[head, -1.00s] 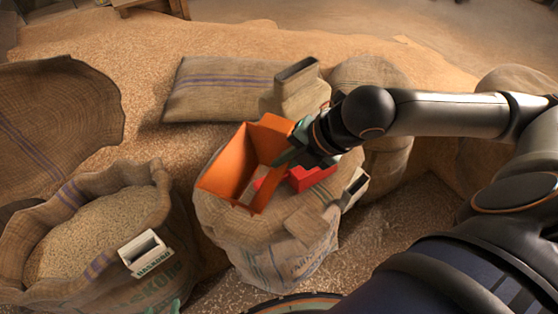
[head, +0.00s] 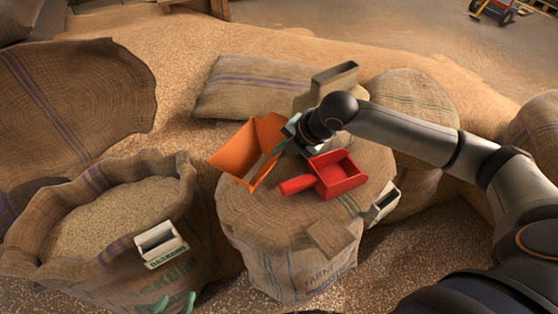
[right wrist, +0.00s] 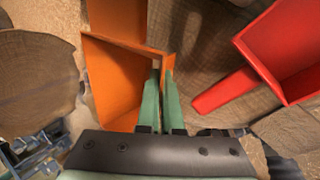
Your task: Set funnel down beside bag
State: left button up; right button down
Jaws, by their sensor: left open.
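The orange funnel (head: 236,150) is tilted at the left rear edge of the closed, round-topped bag (head: 262,212) in the head view; I cannot tell whether it touches the bag. My right gripper (head: 286,140) is at its right side. In the right wrist view, the right gripper's green fingers (right wrist: 161,95) are close together around the edge of the funnel (right wrist: 112,85). An open bag full of grain (head: 180,275) stands to the left. My left gripper (head: 177,303) shows only as two separated green fingertips at the bottom edge, in front of the open bag, with nothing visible between them.
A red scoop (head: 338,176) lies on the closed bag's top, right beside my right gripper. A pale clip-like box (head: 161,245) hangs on the open bag's rim, another (head: 384,203) beside the closed bag. A flat sack (head: 255,88) lies behind on the grain heap.

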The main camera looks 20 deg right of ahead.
aim_at(259, 156)
jog(key=shift+w+f, duration=0.2)
jog(key=shift+w, duration=0.05)
notch_tip(259, 156, down, 2)
jog(key=shift+f+b, duration=0.25)
jog(key=shift+b, duration=0.2)
jog(key=shift+f, duration=0.4)
jog(key=shift+f, duration=0.1)
jog(key=c, duration=1.1)
grip_release()
